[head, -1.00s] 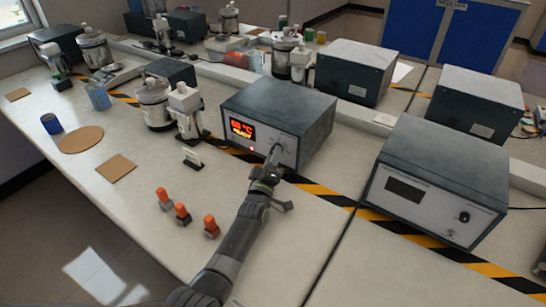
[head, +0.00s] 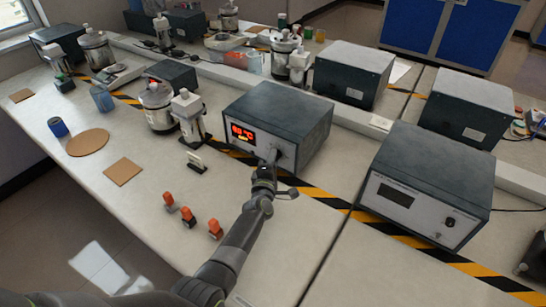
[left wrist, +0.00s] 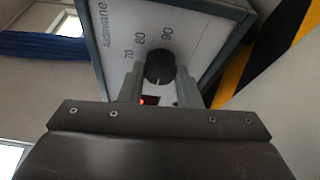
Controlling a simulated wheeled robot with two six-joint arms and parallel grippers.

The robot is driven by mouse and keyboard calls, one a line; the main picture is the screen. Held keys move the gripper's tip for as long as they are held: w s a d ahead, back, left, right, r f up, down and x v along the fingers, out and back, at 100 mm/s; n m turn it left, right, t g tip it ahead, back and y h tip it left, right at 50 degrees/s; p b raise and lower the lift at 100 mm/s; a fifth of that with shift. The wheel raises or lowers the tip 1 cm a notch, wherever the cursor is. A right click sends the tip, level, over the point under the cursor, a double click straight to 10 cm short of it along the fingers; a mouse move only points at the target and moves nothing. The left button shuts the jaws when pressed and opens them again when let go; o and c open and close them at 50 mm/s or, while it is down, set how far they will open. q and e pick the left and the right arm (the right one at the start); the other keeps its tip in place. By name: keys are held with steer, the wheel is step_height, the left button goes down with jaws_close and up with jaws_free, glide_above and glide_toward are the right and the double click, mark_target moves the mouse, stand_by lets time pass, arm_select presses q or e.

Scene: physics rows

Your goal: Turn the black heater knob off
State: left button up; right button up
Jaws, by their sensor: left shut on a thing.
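The heater (head: 285,112) is a dark grey box with a light front panel. Its lit red display (head: 242,132) shows digits that are too small to read surely. The black heater knob (left wrist: 160,68) shows in the left wrist view, with 70, 80 and 90 printed around it and a pale pointer mark on its lower face. My left gripper (head: 272,158) is at the front panel, its fingers on either side of the knob and shut on it. In the head view the gripper hides the knob. A red light (left wrist: 142,101) glows just below the knob. My right gripper is not in view.
A second box with a dark display (head: 397,195) stands to the right. A metal vessel (head: 157,105) and a white-topped device (head: 188,118) stand left of the heater. Several orange-topped pieces (head: 188,217) stand left of my arm. Striped tape (head: 318,193) crosses the bench.

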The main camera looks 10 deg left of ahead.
arm_select(q)
steer(key=shift+n+p, duration=0.3)
steer(key=shift+n, duration=0.2)
steer(key=o, duration=1)
